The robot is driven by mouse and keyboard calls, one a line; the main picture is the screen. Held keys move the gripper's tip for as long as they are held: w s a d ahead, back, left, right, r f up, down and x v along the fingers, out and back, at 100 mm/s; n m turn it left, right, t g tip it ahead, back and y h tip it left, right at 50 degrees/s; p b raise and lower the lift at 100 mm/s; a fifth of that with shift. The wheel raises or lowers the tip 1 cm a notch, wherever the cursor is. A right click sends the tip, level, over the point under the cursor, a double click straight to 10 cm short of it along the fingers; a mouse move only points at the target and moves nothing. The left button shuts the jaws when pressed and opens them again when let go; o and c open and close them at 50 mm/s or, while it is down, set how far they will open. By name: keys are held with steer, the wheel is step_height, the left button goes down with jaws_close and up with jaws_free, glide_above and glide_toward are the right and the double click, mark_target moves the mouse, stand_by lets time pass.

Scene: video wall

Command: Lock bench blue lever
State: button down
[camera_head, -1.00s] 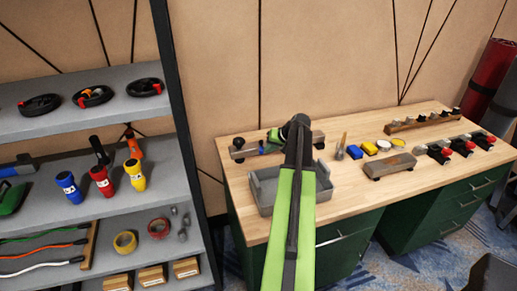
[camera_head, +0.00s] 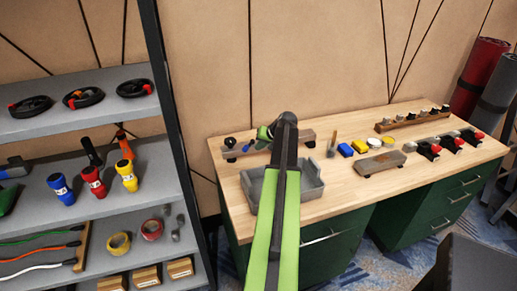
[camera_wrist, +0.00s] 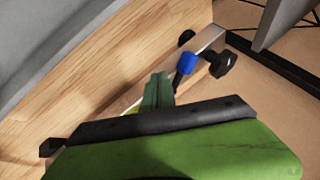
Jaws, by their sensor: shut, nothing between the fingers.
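The blue lever (camera_head: 247,148) is a small blue-capped handle on a low grey mounting bar (camera_head: 232,155) at the back left of the wooden bench. In the wrist view the blue lever (camera_wrist: 187,63) tilts out from the bar, with a black stem below its cap. My green gripper (camera_head: 263,135) is just right of the lever in the head view, shut and empty. In the wrist view the gripper tip (camera_wrist: 162,84) is just left of and below the blue cap, with a small gap seeming to show. My arm hides part of the bar.
A black knob (camera_head: 230,142) stands at the bar's left end. A grey tray (camera_head: 313,187) lies in front, partly behind my arm. A brush (camera_head: 332,148), blue block (camera_head: 345,150) and yellow block (camera_head: 360,146) stand to the right. A loaded shelf (camera_head: 130,105) is at left.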

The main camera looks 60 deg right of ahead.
steer(key=s+a+f+p+v, duration=0.1)
steer(key=s+p+v, duration=0.1)
steer(key=p+v, duration=0.6)
steer(key=v, duration=0.3)
steer(key=shift+s+a, duration=0.2)
steer(key=shift+s, duration=0.15)
